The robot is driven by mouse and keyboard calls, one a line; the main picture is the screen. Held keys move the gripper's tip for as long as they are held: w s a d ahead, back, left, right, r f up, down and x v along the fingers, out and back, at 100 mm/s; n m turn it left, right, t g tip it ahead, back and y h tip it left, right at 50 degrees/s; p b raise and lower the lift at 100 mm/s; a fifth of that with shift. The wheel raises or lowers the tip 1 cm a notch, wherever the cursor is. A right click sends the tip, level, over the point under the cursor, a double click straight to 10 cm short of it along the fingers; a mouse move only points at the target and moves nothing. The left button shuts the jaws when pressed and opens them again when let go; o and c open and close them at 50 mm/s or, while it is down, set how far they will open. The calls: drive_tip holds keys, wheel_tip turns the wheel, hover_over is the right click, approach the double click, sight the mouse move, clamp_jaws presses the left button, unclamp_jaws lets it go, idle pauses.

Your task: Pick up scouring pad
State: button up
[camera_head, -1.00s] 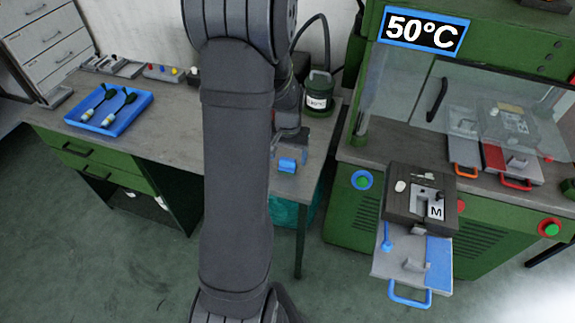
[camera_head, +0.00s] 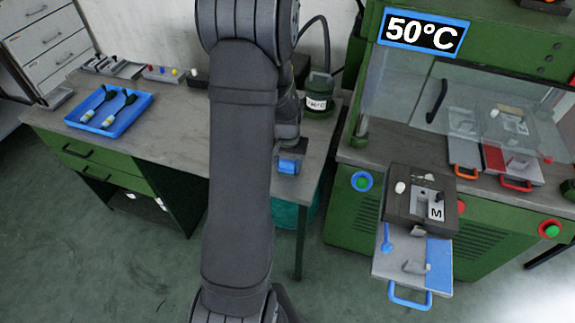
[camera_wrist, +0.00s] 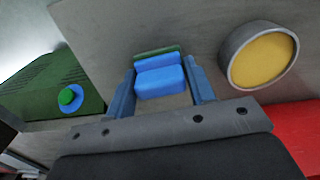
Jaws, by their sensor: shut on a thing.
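The scouring pad (camera_wrist: 160,78) is a blue block with a dark green layer along one side. In the wrist view it sits between the two blue fingers of my gripper (camera_wrist: 163,90), which is shut on it. In the head view the blue pad (camera_head: 289,167) shows at the right end of the grey workbench, just below my gripper (camera_head: 289,156). I cannot tell whether the pad still touches the bench. My arm hides part of the bench behind it.
A blue tray (camera_head: 110,108) with two brushes lies at the left. A green machine (camera_head: 350,215) stands at the right, its tray (camera_head: 400,262) sticking out.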

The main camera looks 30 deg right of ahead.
sight(291, 163)
drive_tip(key=shift+r, duration=0.65)
drive_tip(key=r, duration=0.1)
drive_tip(key=s+r, duration=0.1)
drive_tip(key=r, duration=0.1)
drive_tip(key=shift+s+d+r, duration=0.15)
drive_tip(key=shift+d+r, duration=0.15)
drive_tip(key=s+d+r, duration=0.4)
drive_tip(key=s+r, duration=0.2)
drive_tip(key=s, duration=0.3)
drive_tip(key=shift+s, duration=0.25)
